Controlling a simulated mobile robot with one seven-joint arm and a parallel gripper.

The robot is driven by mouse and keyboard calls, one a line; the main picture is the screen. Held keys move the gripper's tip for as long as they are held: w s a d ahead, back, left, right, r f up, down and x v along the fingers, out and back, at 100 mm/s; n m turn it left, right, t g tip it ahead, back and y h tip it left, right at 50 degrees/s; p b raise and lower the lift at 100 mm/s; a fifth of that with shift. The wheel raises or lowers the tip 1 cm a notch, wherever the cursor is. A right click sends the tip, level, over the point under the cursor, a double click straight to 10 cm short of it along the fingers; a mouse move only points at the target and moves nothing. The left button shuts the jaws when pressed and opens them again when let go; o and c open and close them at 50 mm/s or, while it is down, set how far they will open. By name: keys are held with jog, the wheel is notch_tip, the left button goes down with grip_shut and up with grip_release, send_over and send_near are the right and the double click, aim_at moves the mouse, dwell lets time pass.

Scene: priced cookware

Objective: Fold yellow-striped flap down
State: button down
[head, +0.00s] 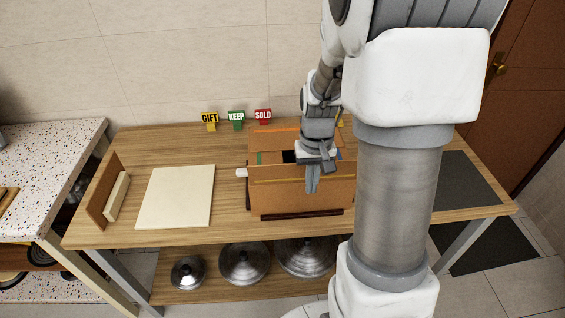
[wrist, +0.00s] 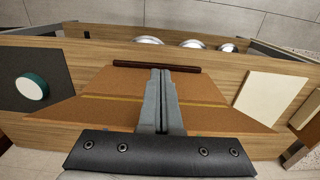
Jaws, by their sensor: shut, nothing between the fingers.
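The brown cardboard box (head: 275,202) stands on the wooden table, part of it hidden behind my arm. The yellow-striped flap (head: 270,181) is at its front side, its yellow stripe running across it. In the wrist view the stripe (wrist: 110,98) crosses the brown cardboard on both sides of my fingers. My gripper (head: 313,190) points down at the front of the box, shut and empty, overlapping the striped panel. The fingers also show in the wrist view (wrist: 160,72). I cannot tell whether they touch the flap.
GIFT (head: 210,119), KEEP (head: 236,116) and SOLD (head: 263,115) signs stand behind the box. A dark bar (head: 300,214) lies along the box's front. A cream board (head: 177,197) lies left. A dark mat (head: 462,180) lies right. Metal lids (head: 243,262) sit on the lower shelf.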

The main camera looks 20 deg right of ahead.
dwell(0.4)
jog(key=shift+w+d+r+p, duration=0.25)
jog(key=shift+w+p, duration=0.05)
jog(key=shift+w, duration=0.6)
jog(key=shift+w+d+r+p, duration=0.2)
jog(key=shift+w+d+p, duration=0.1)
jog(key=shift+w, duration=0.65)
jog(key=shift+w+d+r+p, duration=0.25)
jog(key=shift+w, duration=0.75)
jog(key=w, duration=0.1)
jog(key=w+d, duration=0.1)
jog(key=w, duration=0.1)
jog(key=shift+r+p, duration=0.2)
jog(key=shift+p, duration=0.2)
